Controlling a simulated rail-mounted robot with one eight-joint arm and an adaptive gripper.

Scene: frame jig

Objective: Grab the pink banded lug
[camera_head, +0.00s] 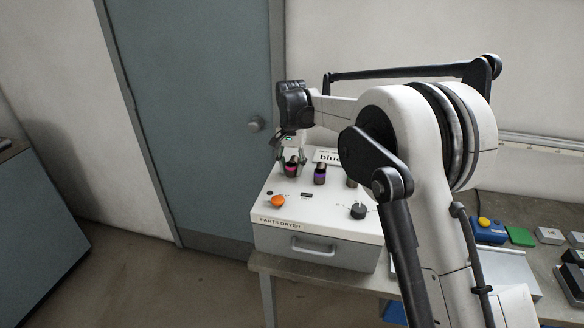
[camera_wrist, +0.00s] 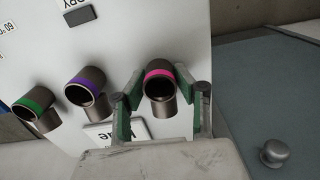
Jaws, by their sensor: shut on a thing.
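The pink banded lug (camera_wrist: 159,88) is a dark metal cylinder with a pink band, standing on the parts dryer's top. My gripper (camera_wrist: 160,100) has its green-padded fingers on either side of it and is shut on it. In the head view the pink banded lug (camera_head: 291,169) is at the left of a row of lugs, partly hidden by my gripper (camera_head: 290,158). A purple banded lug (camera_wrist: 86,88) stands beside it, and a green banded lug (camera_wrist: 38,108) stands farther along.
The parts dryer (camera_head: 312,225) has an orange knob (camera_head: 277,201), a dark knob (camera_head: 357,211) and a card reading "blue" (camera_head: 328,156). A blue box with a yellow button (camera_head: 487,230) sits on the bench at right. A door (camera_head: 200,110) is behind.

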